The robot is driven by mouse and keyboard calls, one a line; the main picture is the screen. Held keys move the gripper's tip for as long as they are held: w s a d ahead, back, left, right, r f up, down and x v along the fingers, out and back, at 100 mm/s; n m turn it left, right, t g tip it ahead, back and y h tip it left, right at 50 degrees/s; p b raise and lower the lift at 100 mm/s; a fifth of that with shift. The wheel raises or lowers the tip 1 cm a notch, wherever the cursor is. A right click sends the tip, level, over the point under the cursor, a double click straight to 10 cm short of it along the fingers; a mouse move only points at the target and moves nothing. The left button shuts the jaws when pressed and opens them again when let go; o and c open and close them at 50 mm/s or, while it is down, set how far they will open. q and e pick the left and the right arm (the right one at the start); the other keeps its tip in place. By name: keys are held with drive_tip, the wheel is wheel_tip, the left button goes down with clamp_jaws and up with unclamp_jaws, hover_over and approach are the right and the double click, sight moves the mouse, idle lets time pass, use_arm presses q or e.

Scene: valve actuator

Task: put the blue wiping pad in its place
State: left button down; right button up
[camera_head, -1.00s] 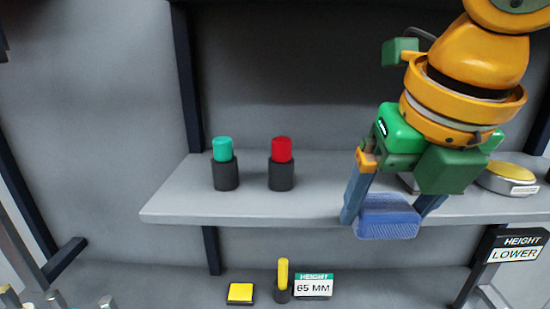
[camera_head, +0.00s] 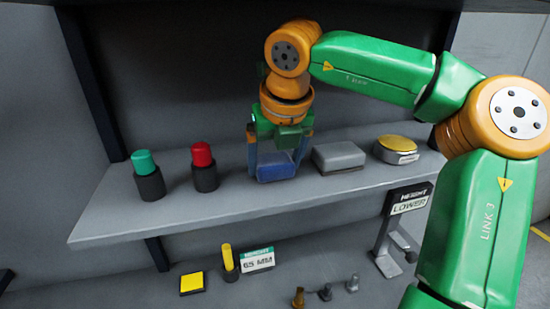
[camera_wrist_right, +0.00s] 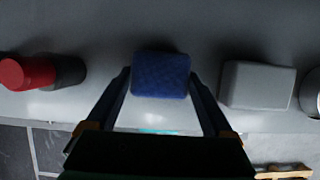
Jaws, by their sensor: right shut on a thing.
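The blue wiping pad (camera_head: 275,166) is between the fingers of my right gripper (camera_head: 279,160), at the shelf between the red-capped holder and the grey block. In the right wrist view the pad (camera_wrist_right: 161,75) lies between the tips of both blue fingers (camera_wrist_right: 160,88). The gripper is shut on it and points down. Whether the pad touches the shelf (camera_head: 115,215) is hard to tell. My left gripper is not in view.
On the shelf stand a green-capped holder (camera_head: 148,177) and a red-capped holder (camera_head: 204,168) to the left. A grey block (camera_head: 339,157) and a yellow-topped round disc (camera_head: 397,149) stand to the right. Below are a yellow pad (camera_head: 192,283), a 65 mm sign (camera_head: 257,259) and several small posts.

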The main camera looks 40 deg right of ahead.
drive_tip(key=o, duration=0.9)
drive_tip(key=shift+r+p, duration=0.1)
drive_tip(key=shift+p, duration=0.2)
drive_tip(key=shift+r+b, duration=0.15)
drive_tip(key=shift+b, duration=0.25)
drive_tip(key=s+a+b, duration=0.2)
drive_tip(key=s, duration=0.1)
drive_tip(key=s+b, duration=0.1)
drive_tip(key=b, duration=0.1)
drive_tip(key=shift+s+a, duration=0.3)
drive_tip(key=shift+a, duration=0.1)
drive_tip(key=s+a, duration=0.1)
drive_tip(key=s, duration=0.1)
drive_tip(key=s+a+b, duration=0.1)
drive_tip(key=s, duration=0.1)
drive_tip(key=s+a+b, duration=0.1)
drive_tip(key=s, duration=0.1)
drive_tip(key=shift+s+a+r, duration=0.1)
drive_tip(key=shift+a+r, duration=0.15)
drive_tip(key=shift+r, duration=0.15)
